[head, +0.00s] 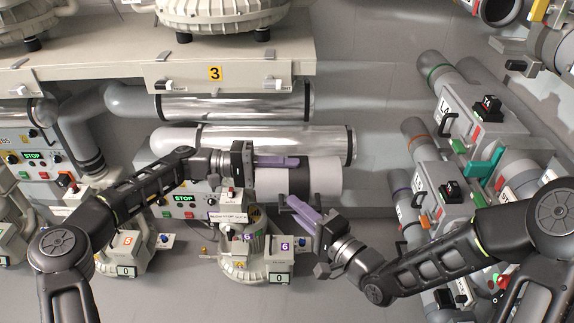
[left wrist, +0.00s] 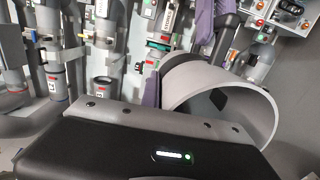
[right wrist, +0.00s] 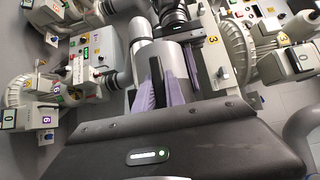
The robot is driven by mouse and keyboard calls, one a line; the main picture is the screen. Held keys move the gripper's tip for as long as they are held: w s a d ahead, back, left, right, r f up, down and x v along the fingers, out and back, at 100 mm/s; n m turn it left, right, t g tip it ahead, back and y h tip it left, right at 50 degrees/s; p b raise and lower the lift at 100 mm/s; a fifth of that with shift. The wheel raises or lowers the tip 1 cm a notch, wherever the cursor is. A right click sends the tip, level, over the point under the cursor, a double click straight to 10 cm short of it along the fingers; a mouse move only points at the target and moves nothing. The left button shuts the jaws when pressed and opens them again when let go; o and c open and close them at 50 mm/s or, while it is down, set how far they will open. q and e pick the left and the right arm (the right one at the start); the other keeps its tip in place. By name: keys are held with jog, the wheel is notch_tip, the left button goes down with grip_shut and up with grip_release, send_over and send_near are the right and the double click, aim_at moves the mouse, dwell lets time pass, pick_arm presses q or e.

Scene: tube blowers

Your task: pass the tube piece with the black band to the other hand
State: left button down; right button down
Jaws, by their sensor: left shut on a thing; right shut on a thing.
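The tube piece (head: 322,178) is a short, wide grey cylinder held in the air, lying roughly level in the head view. In the left wrist view its open end and hollow inside show (left wrist: 255,105); it also shows in the right wrist view (right wrist: 178,62). My left gripper (head: 290,162) is shut on it from the left, a purple finger along its upper side. My right gripper (head: 292,203) is shut on its lower edge, from below right.
Shiny fixed pipes (head: 250,143) run just behind the piece, under a beige shelf (head: 110,62) marked 3. A blower marked 6 (head: 250,260) stands below. Grey units with pipe stubs (head: 450,155) line the right side. Grey floor (head: 190,300) is clear at the front.

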dwell(0.9)
jog(key=c, duration=1.3)
grip_release()
